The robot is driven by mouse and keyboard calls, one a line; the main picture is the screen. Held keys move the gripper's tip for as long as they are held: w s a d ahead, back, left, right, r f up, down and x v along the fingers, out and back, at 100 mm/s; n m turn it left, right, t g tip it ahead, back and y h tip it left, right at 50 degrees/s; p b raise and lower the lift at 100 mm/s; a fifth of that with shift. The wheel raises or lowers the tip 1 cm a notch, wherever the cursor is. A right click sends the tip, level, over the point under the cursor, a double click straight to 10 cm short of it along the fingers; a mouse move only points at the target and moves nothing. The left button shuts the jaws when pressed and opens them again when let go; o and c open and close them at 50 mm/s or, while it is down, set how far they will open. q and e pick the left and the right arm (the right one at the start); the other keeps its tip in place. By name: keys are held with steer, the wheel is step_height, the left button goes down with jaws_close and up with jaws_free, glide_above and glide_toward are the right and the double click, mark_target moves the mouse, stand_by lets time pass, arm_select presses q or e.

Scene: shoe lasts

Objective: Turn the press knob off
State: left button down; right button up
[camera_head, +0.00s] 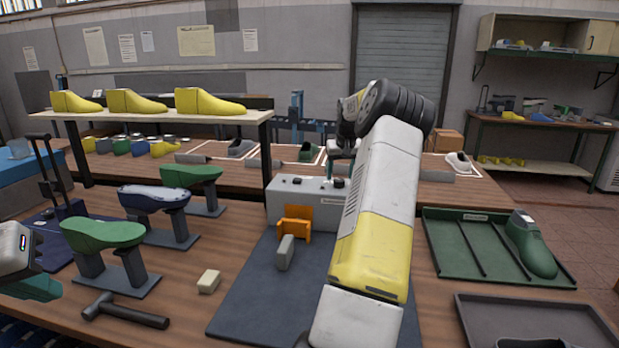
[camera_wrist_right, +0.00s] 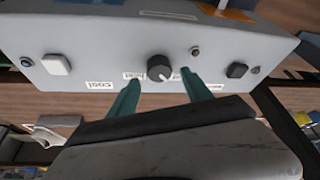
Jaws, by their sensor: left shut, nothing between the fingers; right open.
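The press's grey control box (camera_head: 305,205) stands on the bench at the middle in the head view, partly covered by my right arm. In the right wrist view its panel (camera_wrist_right: 105,45) carries a round black knob (camera_wrist_right: 159,68) with a pale pointer mark, pointing toward the lower right of the picture. My right gripper (camera_wrist_right: 160,75) is open, its two teal fingers on either side of the knob in the picture. Contact cannot be told. My left gripper (camera_head: 45,288) is shut and empty at the left edge of the head view, away from the box.
A white switch (camera_wrist_right: 57,65) and a black switch (camera_wrist_right: 237,70) flank the knob. An orange bracket (camera_head: 294,224) stands before the box. A hammer (camera_head: 125,312) and green last (camera_head: 102,235) are near my left gripper. A green tray (camera_head: 455,262) lies right.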

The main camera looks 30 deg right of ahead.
steer(key=v, duration=0.5)
steer(key=shift+s+a+r, duration=0.1)
steer(key=shift+r, duration=0.15)
steer(key=s+a+r+n, duration=0.1)
steer(key=s+a+r, duration=0.25)
steer(key=a, duration=0.55)
steer(key=s+a+r+n+t, duration=0.1)
steer(key=s+a+r, duration=0.25)
steer(key=a, duration=0.55)
steer(key=s+a+r+n, duration=0.15)
steer(key=a+r, duration=0.25)
steer(key=a, duration=0.4)
steer(key=s+a+f+y, duration=0.2)
steer(key=s+a, duration=0.6)
steer(key=s, duration=0.4)
steer(key=s+a+f+n+t+y, duration=0.1)
steer(key=s+a+f, duration=0.3)
steer(key=s+a, duration=0.4)
steer(key=s, duration=0.4)
steer(key=shift+y, duration=0.4)
